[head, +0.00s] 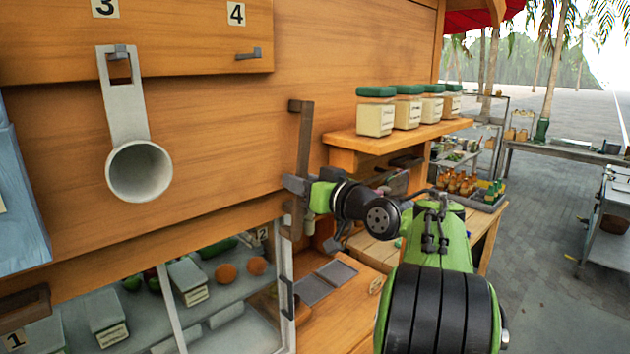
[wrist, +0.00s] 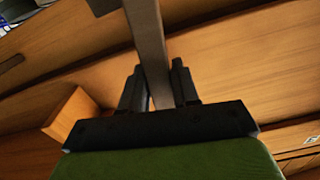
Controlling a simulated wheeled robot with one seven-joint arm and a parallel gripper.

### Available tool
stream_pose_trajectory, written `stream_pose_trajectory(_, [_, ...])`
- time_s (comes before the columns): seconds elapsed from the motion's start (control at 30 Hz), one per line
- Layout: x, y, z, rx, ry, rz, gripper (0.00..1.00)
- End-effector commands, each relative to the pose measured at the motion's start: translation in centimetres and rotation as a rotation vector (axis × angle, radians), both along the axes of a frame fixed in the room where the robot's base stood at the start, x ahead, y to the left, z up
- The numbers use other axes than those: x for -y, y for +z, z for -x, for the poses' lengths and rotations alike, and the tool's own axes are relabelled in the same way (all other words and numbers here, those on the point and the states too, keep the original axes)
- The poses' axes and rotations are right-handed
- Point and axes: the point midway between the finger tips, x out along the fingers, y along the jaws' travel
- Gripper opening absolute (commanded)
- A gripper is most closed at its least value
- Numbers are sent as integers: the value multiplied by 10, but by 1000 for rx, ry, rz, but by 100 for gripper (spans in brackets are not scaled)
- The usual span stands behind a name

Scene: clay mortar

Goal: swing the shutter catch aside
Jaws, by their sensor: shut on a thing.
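The shutter catch (head: 304,142) is a long brown-grey bar on the wooden wall, left of the jar shelf. It hangs nearly upright, with a short crosspiece at its top end. My gripper (head: 298,186) is shut on the catch, around its lower part. In the wrist view the catch (wrist: 148,42) runs down between the two dark fingers of my gripper (wrist: 158,92). The fingers hide part of the bar where they hold it.
A shelf (head: 400,139) with several green-lidded jars (head: 375,112) juts out right of the catch. A metal scoop (head: 138,170) hangs on the wall to the left. Below is a glass-fronted case (head: 240,325) with a dark handle (head: 287,298).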

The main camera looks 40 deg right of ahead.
Motion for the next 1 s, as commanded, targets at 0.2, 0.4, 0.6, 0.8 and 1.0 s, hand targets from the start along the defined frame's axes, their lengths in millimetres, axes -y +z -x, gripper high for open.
stream_pose_trajectory(0.2, [-26,8,1,-4,0,-186,0])
stream_pose_trajectory(0.4, [-38,12,2,-6,0,-284,0])
stream_pose_trajectory(0.6, [-38,12,1,-5,2,-291,0])
stream_pose_trajectory(0.8, [-39,12,1,-5,3,-289,49])
stream_pose_trajectory(1.0, [-38,12,2,-7,0,-288,51])
